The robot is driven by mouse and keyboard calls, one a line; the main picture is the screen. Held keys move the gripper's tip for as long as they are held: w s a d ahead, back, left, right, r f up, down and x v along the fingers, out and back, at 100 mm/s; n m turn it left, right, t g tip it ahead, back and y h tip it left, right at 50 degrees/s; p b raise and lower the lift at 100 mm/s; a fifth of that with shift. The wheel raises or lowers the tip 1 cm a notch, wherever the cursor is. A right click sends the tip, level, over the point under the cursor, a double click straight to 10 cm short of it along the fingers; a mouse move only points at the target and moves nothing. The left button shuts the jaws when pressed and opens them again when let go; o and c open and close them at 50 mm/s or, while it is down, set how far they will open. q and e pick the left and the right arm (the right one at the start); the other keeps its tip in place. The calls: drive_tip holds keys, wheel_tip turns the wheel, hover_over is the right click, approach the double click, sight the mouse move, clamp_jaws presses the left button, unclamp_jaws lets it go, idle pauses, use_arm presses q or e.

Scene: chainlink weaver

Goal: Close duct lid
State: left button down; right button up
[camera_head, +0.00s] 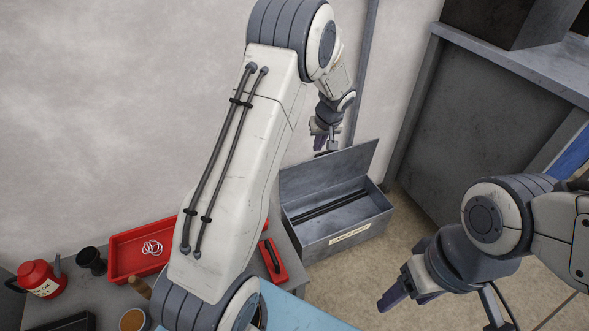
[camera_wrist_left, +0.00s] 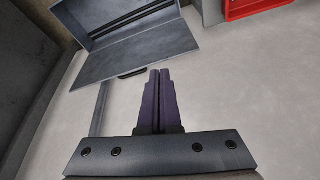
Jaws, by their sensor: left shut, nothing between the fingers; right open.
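The duct is a grey metal box (camera_head: 345,220) with a paper label on its front; dark rails show inside. Its hinged grey lid (camera_head: 345,160) stands open, raised at the back. My left gripper (camera_head: 322,145) is at the lid's upper edge, on its wall side, fingers pointing down; contact cannot be told. In the left wrist view my left gripper (camera_wrist_left: 160,75) is shut and empty, its tips close to the lid (camera_wrist_left: 130,55) and its dark handle (camera_wrist_left: 131,72). My right gripper (camera_head: 395,292) is open, in front of the box at the lower right, apart from it.
A table at left holds a red tray (camera_head: 122,255) with white rings, a red case (camera_head: 272,262), a red canister (camera_head: 40,278) and a black cup (camera_head: 91,260). A grey cabinet (camera_head: 470,120) stands at right. The wall is close behind the box.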

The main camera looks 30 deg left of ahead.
use_arm(q)
drive_tip(key=w+a+f+n+b, duration=0.1)
drive_tip(key=w+a+f+b, duration=0.1)
drive_tip(key=a+f, duration=0.4)
drive_tip(key=w+a+f+n+b, duration=0.2)
drive_tip(key=a+f, duration=0.4)
drive_tip(key=f, duration=0.5)
drive_tip(key=shift+w+a+f+y, duration=0.2)
drive_tip(key=shift+w+y, duration=0.2)
drive_tip(key=shift+w, duration=0.2)
use_arm(e)
wheel_tip(320, 180, down, 5)
drive_tip(key=shift+r, duration=0.1)
use_arm(q)
drive_tip(key=shift+d, duration=0.1)
